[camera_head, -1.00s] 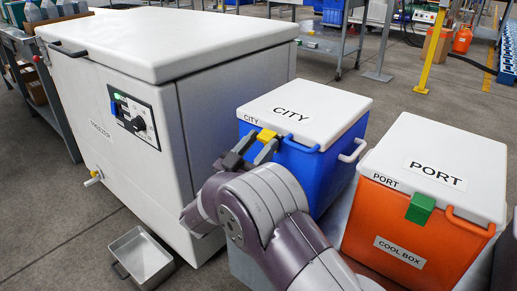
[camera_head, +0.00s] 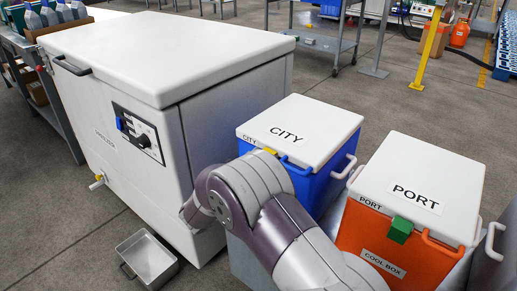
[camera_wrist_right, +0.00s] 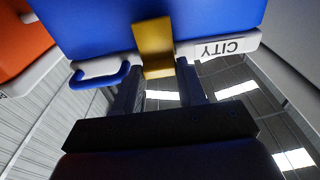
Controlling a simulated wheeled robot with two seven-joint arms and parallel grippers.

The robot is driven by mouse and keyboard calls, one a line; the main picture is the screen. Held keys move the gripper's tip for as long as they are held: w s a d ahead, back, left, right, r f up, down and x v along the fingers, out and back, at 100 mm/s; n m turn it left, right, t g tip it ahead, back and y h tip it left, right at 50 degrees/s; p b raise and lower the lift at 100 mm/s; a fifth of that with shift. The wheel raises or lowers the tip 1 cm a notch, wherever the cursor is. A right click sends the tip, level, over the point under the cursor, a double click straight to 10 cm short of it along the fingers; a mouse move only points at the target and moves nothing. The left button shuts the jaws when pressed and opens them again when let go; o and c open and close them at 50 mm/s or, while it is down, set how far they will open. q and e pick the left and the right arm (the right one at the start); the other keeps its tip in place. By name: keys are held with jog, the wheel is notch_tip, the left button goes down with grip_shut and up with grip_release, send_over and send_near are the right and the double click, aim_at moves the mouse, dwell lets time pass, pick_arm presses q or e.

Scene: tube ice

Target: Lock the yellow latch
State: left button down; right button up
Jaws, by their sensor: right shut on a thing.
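The blue CITY cool box (camera_head: 318,185) stands beside the freezer with its white lid (camera_head: 300,125) down. Its yellow latch (camera_head: 270,151) is at the lid's front edge, mostly hidden by my right arm. In the right wrist view, which shows the box upside down, the yellow latch (camera_wrist_right: 153,40) spans the white lid rim and the upper blue wall. My right gripper (camera_wrist_right: 160,78) is shut on the latch, with its fingers at either side of the latch's lid end. Whether the latch is fully engaged cannot be told. My left gripper is out of view.
The white freezer (camera_head: 150,70) stands close on the left, with a metal pan (camera_head: 147,258) on the floor before it. The orange PORT box (camera_head: 385,240) with a green latch (camera_head: 400,229) stands to the right. A blue handle (camera_wrist_right: 98,78) sits beside the yellow latch.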

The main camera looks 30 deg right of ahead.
jog(key=shift+f, duration=0.1)
jog(key=o, duration=0.8)
jog(key=p+v, duration=0.3)
jog(key=v, duration=0.9)
jog(key=shift+a+p, duration=0.4)
